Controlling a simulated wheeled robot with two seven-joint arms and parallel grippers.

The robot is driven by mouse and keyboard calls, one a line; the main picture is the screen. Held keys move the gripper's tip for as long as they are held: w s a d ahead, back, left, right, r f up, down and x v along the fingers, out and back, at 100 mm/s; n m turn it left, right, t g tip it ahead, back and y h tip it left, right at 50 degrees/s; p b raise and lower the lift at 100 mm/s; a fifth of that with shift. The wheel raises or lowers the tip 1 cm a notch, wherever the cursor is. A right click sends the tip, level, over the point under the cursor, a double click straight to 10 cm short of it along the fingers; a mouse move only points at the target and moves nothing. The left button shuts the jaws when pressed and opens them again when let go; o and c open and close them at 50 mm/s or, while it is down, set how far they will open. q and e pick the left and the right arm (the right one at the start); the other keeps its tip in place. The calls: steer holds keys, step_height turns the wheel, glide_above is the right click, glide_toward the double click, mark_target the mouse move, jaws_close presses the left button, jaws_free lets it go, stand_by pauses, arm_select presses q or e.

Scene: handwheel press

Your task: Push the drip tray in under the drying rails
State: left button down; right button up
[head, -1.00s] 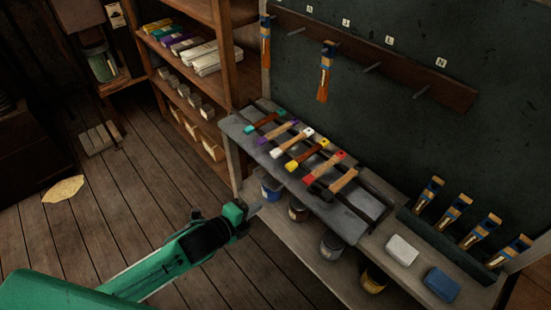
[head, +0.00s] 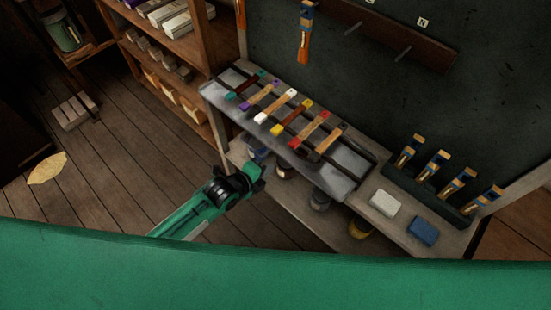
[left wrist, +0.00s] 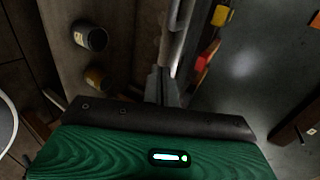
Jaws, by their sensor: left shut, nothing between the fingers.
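The grey metal drip tray (head: 345,160) lies on the bench at the dark drying rails (head: 232,75), partly hidden by the rails and the tools across them. Several wooden-handled tools with coloured ends (head: 290,118) rest across the rails. My left gripper (head: 261,175) is shut and empty, low at the front of the bench by the tray's front side. In the left wrist view its fingertips (left wrist: 162,88) point at the tray's long edge (left wrist: 177,45). I cannot tell whether they touch it. My right gripper is not in view.
Jars (head: 319,200) stand on the shelf below the bench. A white block (head: 385,203), a blue block (head: 423,232) and a rack of brushes (head: 435,190) are right of the tray. A wooden shelf unit (head: 200,50) stands left. The floor in front is clear.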

mark_target(284, 153)
arm_select(q)
steer(key=w+d, duration=0.1)
steer(key=w+d+p, duration=0.1)
steer(key=w, duration=0.1)
steer(key=shift+d+p, duration=0.25)
steer(key=shift+p, duration=0.05)
steer(key=shift+w, duration=0.1)
steer(key=shift+w+d+b, duration=0.45)
steer(key=shift+w+d, duration=0.15)
steer(key=shift+w, duration=0.2)
steer(key=shift+w+d+b, duration=0.4)
steer(key=shift+w+d, duration=0.2)
steer(key=shift+w, duration=0.15)
steer(key=shift+r, duration=0.1)
steer(key=shift+s, duration=0.1)
